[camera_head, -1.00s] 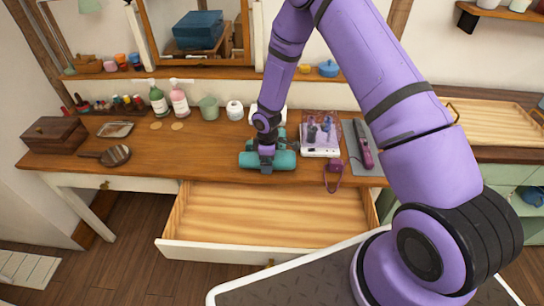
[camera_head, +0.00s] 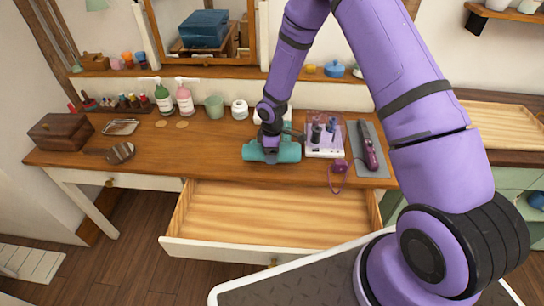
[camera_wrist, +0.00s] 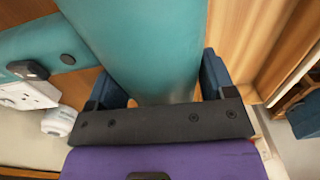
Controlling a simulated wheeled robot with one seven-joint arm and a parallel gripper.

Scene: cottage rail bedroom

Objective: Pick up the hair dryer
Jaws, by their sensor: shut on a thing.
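The teal hair dryer (camera_head: 287,150) is at the front of the wooden dressing table, above the open drawer. My gripper (camera_head: 268,147) reaches down onto it from above. In the wrist view the teal barrel (camera_wrist: 150,45) lies between the two dark blue fingers of my gripper (camera_wrist: 160,85), which is shut on it. Another teal part with a dark button (camera_wrist: 68,58) shows to the left, probably the handle. The dryer's underside is hidden, so any gap to the tabletop is hard to judge.
The empty drawer (camera_head: 270,240) stands open below the tabletop (camera_head: 215,165). To the right are a white tray (camera_head: 324,153) with dark bottles, a small purple item (camera_head: 338,166) and a purple-handled tool (camera_head: 368,150) on a grey mat. Bottles and cups stand behind left.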

